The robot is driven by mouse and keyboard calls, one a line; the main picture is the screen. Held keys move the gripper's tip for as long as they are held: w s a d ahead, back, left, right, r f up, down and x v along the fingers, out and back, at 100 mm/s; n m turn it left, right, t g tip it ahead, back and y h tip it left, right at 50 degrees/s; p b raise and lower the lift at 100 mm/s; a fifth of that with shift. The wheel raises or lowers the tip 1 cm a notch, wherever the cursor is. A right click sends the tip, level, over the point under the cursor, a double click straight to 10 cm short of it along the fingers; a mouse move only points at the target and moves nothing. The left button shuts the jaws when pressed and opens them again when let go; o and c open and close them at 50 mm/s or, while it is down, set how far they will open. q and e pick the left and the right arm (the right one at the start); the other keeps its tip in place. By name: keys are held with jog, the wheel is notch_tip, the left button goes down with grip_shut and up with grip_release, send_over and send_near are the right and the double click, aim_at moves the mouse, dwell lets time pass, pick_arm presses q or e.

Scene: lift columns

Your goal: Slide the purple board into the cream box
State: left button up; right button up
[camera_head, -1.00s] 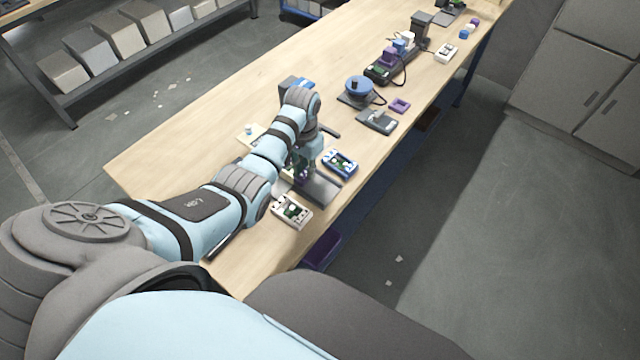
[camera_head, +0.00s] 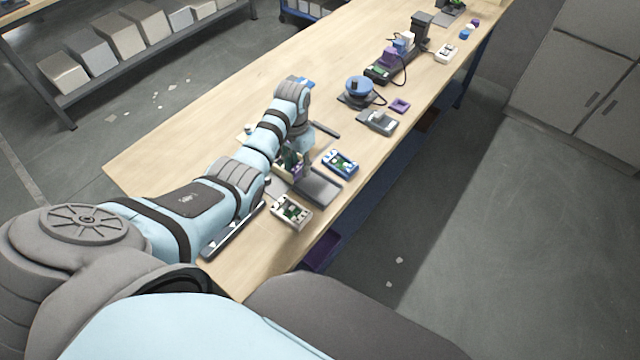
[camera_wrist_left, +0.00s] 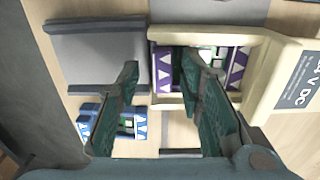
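The cream box (camera_wrist_left: 265,75) lies on its stand, open toward the camera in the left wrist view, with a "24 V DC" label on its right flap. The purple board (camera_wrist_left: 236,68), with white triangles and green parts, appears to lie within the box's walls; how deep it sits I cannot tell. My left gripper (camera_wrist_left: 160,75) is open, its two dark green fingers apart. The right finger covers part of the board, and the left finger is over the grey plate beside the box. In the head view the left gripper (camera_head: 290,160) is above the box, partly hidden by my arm. My right gripper is out of view.
A blue box (camera_head: 340,163) and a white box (camera_head: 291,209) with green boards stand close by. A grey plate (camera_head: 320,188) lies between them. A blue reel (camera_head: 359,88), grey device (camera_head: 377,122) and purple frame (camera_head: 400,105) are farther back.

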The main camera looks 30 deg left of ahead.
pick_arm(q)
notch_tip(320, 180, up, 3)
jog(key=p, duration=0.2)
jog(key=shift+r+p, duration=0.1)
jog(key=shift+p, duration=0.2)
jog(key=shift+r, duration=1.45)
